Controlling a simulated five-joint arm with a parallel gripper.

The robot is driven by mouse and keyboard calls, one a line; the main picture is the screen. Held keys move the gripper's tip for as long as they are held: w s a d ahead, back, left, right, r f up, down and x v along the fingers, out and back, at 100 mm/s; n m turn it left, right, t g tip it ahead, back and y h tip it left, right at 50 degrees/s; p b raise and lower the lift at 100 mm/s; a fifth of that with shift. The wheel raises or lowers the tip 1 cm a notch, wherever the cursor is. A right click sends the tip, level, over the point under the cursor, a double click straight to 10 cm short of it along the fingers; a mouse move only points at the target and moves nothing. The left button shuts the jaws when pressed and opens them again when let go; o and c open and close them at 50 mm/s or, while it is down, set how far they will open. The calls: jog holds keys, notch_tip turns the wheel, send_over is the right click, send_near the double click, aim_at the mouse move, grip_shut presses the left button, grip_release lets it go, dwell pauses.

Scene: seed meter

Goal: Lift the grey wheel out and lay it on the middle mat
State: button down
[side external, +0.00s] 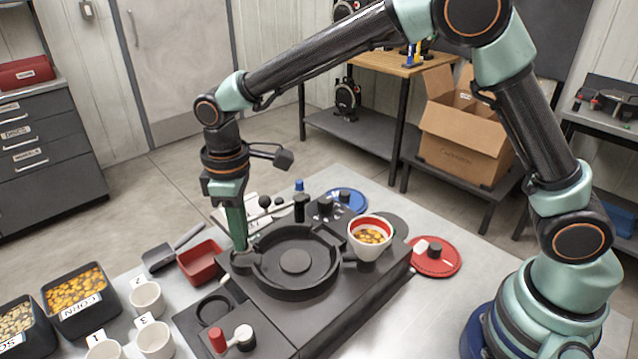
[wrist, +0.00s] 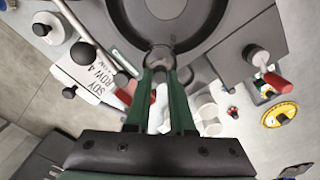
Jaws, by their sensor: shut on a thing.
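The dark seed meter's round housing (side external: 262,280) stands on a dark base in the middle of the table. Inside its rim I see a dark grey round disc with a raised flat centre (side external: 295,261); I cannot tell whether this is the grey wheel or the housing floor. A lighter grey round hub (wrist: 166,7) shows at the top of the wrist view. My gripper (side external: 241,247) points down at the housing's left edge. In the wrist view its green fingers (wrist: 160,65) are shut on a small grey rounded knob (wrist: 160,57) beside the rim. I cannot identify the middle mat.
A hopper with orange seeds (side external: 370,232) rises at the housing's right. A red wheel (side external: 437,257), a blue wheel (side external: 347,199) and a yellow wheel (wrist: 281,114) lie around it.

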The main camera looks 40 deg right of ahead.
jog(key=shift+r, duration=0.35)
jog(key=shift+r, duration=1.6)
jog(key=shift+r, duration=0.1)
notch_tip(320, 180, up, 5)
jog(key=d+m, duration=0.3)
jog(key=d, duration=1.6)
jog(key=s+d+m, duration=0.2)
jog(key=s+d, duration=0.1)
jog(key=d, duration=0.5)
jog(key=s+d+m, duration=0.1)
jog(key=s+d, duration=0.2)
jog(key=d, duration=0.5)
jog(key=shift+s+f, duration=0.2)
jog(key=shift+f, duration=4.55)
jog(key=shift+s+f, duration=0.15)
jog(key=shift+f, duration=4.6)
jog(key=shift+f, duration=0.45)
